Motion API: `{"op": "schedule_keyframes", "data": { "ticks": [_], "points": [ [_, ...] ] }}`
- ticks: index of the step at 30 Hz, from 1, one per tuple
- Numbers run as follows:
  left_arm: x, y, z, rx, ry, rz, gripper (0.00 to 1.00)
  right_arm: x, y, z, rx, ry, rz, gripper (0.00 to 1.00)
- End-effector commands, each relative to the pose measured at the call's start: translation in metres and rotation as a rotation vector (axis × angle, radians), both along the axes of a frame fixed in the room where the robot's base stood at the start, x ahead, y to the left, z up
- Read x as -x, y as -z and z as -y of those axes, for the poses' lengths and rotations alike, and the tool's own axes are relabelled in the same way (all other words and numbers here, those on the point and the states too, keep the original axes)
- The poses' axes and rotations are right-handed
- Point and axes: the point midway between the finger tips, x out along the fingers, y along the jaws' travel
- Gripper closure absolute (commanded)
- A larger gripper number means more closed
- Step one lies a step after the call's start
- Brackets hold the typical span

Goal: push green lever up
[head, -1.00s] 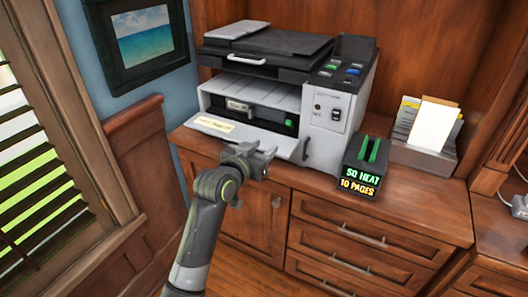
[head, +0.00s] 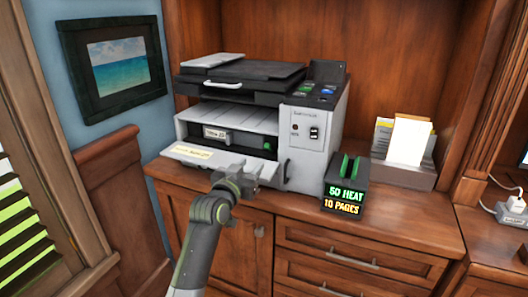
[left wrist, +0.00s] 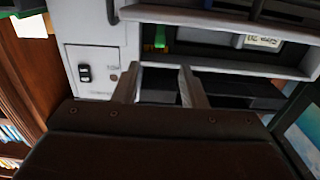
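A grey office printer (head: 312,155) stands on a wooden cabinet with its front flap (head: 190,155) folded down. The small green lever (head: 267,147) sits at the right end of the dark unit inside the opening. In the left wrist view, where the printer appears upside down, the green lever (left wrist: 160,37) shows beyond the fingertips. My left gripper (head: 240,176) is in front of the opening, by the flap's right end, below and left of the lever in the head view. Its fingers (left wrist: 158,76) are apart with nothing between them and do not touch the lever. My right gripper is out of view.
A black box with green and orange lettering (head: 345,196) stands right of the printer. A paper holder (head: 403,174) is farther right. The printer's dark lid (head: 240,78) overhangs the opening. The open flap lies just left of my gripper.

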Motion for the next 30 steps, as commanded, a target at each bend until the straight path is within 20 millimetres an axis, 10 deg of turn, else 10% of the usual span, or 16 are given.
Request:
{"op": "schedule_keyframes", "data": {
  "ticks": [30],
  "points": [
    [-0.1,0.0,0.032,-0.001,-0.001,-0.001,0.62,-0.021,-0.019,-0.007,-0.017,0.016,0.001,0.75]
  ]
}}
